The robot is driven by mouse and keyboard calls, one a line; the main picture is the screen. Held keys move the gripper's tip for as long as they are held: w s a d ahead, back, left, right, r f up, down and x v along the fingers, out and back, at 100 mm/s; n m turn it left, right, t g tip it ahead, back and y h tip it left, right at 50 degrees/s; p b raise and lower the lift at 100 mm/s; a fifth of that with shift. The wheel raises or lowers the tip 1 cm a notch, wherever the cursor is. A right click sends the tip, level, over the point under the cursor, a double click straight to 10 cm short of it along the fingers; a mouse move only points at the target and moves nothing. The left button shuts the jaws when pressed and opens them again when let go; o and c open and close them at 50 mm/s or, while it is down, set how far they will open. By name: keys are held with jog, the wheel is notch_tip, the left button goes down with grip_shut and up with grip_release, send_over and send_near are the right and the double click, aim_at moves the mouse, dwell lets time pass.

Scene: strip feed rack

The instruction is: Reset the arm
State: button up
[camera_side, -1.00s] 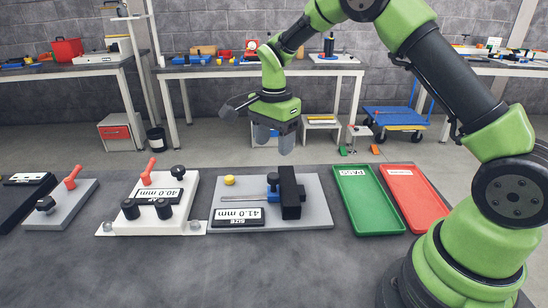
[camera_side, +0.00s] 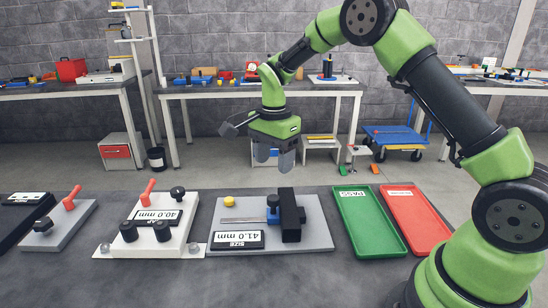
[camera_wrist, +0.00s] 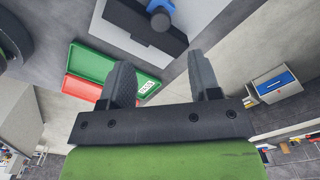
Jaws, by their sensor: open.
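My gripper (camera_side: 274,155) hangs in the air above and behind the grey fixture plate, with its fingers pointing down. Its two fingers are apart and nothing is between them. In the wrist view the open gripper (camera_wrist: 164,85) also shows empty. My arm is raised and bent, with its base at the right of the table. The strip fixture (camera_side: 291,215) with the black block and blue knob stands on the plate below, beside a 41.0 mm size display (camera_side: 236,240).
A green PASS tray (camera_side: 368,222) and a red tray (camera_side: 415,220) lie right of the fixture. A gauge with a 40.0 mm display (camera_side: 158,217) and black knobs stands left. Another plate with a red lever (camera_side: 72,198) is at far left. The front table is clear.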

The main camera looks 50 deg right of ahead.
jog(key=s+a+r+n+t, duration=0.4)
jog(key=s+r+n, duration=0.3)
jog(key=s+r, duration=0.5)
jog(key=s+a+r+n+t+y, duration=0.1)
jog(key=s+n, duration=0.2)
jog(key=s, duration=0.2)
jog(key=s+a+r+n+t+y, duration=0.1)
jog(key=s+r+n+t, duration=0.1)
jog(key=s+n, duration=0.2)
jog(key=shift+s+a+r, duration=0.3)
jog(key=shift+s+a, duration=0.05)
jog(key=shift+s, duration=0.85)
dwell(1.2)
